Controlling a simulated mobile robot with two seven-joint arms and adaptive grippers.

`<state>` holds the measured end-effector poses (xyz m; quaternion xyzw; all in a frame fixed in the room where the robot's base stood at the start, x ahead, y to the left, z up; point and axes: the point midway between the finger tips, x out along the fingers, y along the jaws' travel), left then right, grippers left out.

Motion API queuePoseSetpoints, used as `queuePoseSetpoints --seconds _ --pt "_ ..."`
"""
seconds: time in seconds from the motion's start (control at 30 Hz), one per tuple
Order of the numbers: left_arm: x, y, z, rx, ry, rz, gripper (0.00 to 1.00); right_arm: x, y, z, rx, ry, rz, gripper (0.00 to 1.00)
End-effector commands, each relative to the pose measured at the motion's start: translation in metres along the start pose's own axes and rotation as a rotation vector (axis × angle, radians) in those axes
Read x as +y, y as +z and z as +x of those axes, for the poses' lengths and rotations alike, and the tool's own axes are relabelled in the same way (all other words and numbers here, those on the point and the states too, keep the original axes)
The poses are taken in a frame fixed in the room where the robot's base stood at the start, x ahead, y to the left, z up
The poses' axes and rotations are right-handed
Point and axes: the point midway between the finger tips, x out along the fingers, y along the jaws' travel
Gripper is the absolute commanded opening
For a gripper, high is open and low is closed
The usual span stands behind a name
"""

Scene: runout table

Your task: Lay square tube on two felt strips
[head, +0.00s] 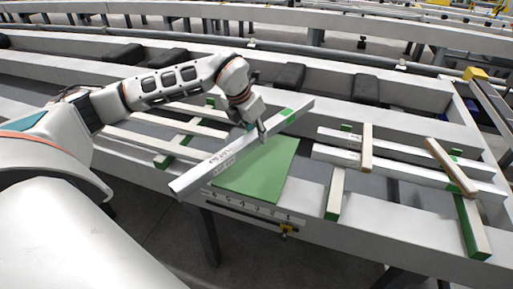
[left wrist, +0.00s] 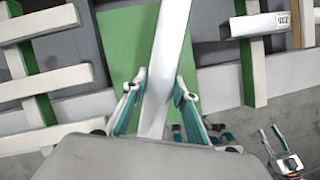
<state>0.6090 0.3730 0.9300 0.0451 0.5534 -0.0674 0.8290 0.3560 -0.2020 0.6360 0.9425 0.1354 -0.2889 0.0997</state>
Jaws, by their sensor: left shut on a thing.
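A green mat (head: 262,172) lies below the tube. Bars with green sides, perhaps the felt strips, cross the table at the left (head: 165,161) and right (head: 334,200). What seems my right gripper (left wrist: 272,140) shows small in the left wrist view, its opening unclear.
Two more white tubes lie on the right bars, one nearer (head: 335,155) and one farther (head: 338,135). A short wooden bar (head: 366,150) lies across them, and another (head: 450,165) slants at the far right. Dark pads (head: 290,76) rest on the beam behind.

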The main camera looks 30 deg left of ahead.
Motion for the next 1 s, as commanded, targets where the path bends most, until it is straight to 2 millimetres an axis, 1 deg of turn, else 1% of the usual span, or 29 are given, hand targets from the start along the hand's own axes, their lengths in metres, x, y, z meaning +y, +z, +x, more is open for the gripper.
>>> queuePoseSetpoints --seconds 0.03,0.2,0.3,0.4,0.6,0.77,0.87,1.0 --pt "0.001 0.009 -0.017 -0.010 0.001 0.001 0.00 0.000 -0.002 -0.001 0.001 0.000 0.000 0.40" --pt "0.001 0.024 -0.052 -0.010 0.001 0.001 0.00 0.001 -0.005 -0.002 0.003 0.001 -0.001 0.40" --pt "0.000 0.030 -0.068 -0.008 0.000 0.000 0.00 0.001 -0.006 -0.003 0.004 0.001 -0.001 0.40" --pt "0.000 0.034 -0.080 -0.006 0.000 0.001 0.00 0.002 -0.007 -0.003 0.005 0.001 -0.001 0.40" --pt "0.000 0.039 -0.092 -0.004 0.000 0.001 0.00 0.002 -0.008 -0.003 0.005 0.002 -0.001 0.40" --pt "-0.001 0.038 -0.092 -0.002 -0.006 0.013 0.00 0.002 -0.008 -0.003 0.005 0.002 -0.001 0.40" --pt "-0.006 0.035 -0.089 -0.001 -0.030 0.070 0.00 0.002 -0.008 -0.003 0.005 0.002 -0.001 0.40" --pt "-0.019 0.027 -0.081 0.000 -0.099 0.235 0.00 0.002 -0.008 -0.003 0.005 0.002 -0.001 0.40"
